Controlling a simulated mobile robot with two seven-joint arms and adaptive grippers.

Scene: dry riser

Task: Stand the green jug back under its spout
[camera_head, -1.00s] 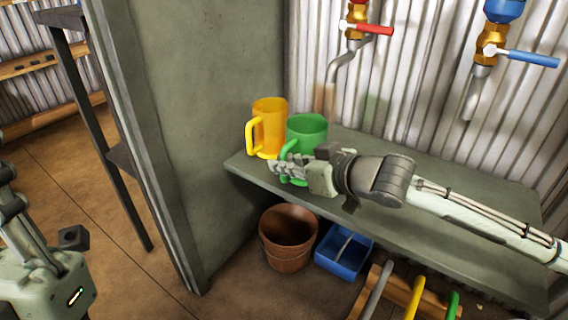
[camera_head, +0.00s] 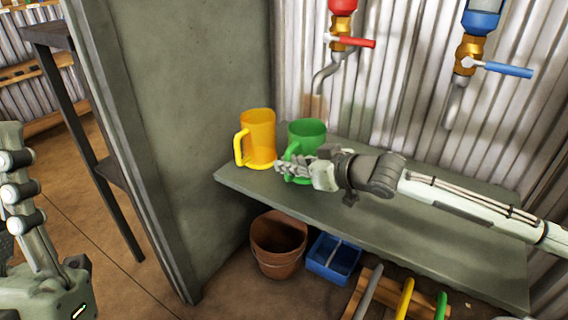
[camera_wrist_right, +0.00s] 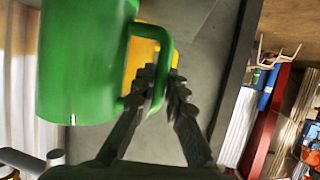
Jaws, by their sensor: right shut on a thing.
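The red-handled tap's spout (camera_head: 320,83) hangs above and slightly right of the green jug. The blue-handled tap's spout (camera_head: 454,105) is farther right.
The shelf (camera_head: 420,235) is clear to the right of the jug, under my right arm. Faint orange (camera_head: 316,106) and green (camera_head: 350,115) patches mark the corrugated wall. A partition (camera_head: 190,120) stands left. A brown pot (camera_head: 278,245) and blue tray (camera_head: 332,257) are below.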

